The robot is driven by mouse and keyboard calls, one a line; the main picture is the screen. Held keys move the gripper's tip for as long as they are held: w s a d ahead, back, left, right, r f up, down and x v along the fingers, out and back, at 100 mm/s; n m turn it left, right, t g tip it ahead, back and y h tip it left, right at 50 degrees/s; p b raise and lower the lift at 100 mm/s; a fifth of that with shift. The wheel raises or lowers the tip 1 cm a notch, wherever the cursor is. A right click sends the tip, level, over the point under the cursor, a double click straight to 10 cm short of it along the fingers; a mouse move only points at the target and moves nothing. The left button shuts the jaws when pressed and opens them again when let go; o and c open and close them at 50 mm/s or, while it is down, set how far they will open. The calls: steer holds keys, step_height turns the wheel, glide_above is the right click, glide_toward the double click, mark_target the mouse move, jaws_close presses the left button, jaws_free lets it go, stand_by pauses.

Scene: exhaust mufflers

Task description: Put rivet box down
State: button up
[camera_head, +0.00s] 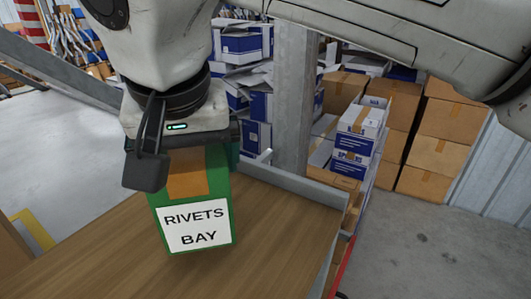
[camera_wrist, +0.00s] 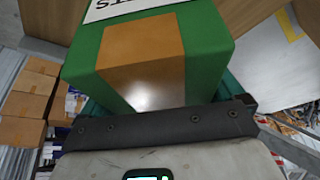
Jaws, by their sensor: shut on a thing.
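The rivet box (camera_head: 192,240) is green with an orange-brown patch and a white label reading "RIVETS BAY". In the head view it is under my gripper (camera_head: 185,150), over the wooden bench top (camera_head: 110,255). My gripper is shut on the box; its fingertips are mostly hidden behind the box and the wrist housing. In the wrist view the box (camera_wrist: 215,50) fills the upper middle, beyond the gripper's dark edge (camera_wrist: 160,125). I cannot tell whether the bottom of the box touches the bench.
A grey metal post (camera_head: 293,100) and low rail (camera_head: 290,185) stand at the bench's back edge. Blue-white boxes (camera_head: 355,140) and brown cartons (camera_head: 440,150) are stacked behind at right. Bare wood lies left and right of the box. Open floor (camera_head: 430,240) lies right.

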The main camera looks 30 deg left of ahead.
steer(key=f+b, duration=0.1)
steer(key=f, duration=0.1)
steer(key=f+b, duration=0.1)
steer(key=shift+w+a+f+b, duration=0.1)
steer(key=shift+w+f+b, duration=0.1)
steer(key=shift+f+b, duration=0.2)
steer(key=shift+r, duration=0.15)
steer(key=o, duration=1.2)
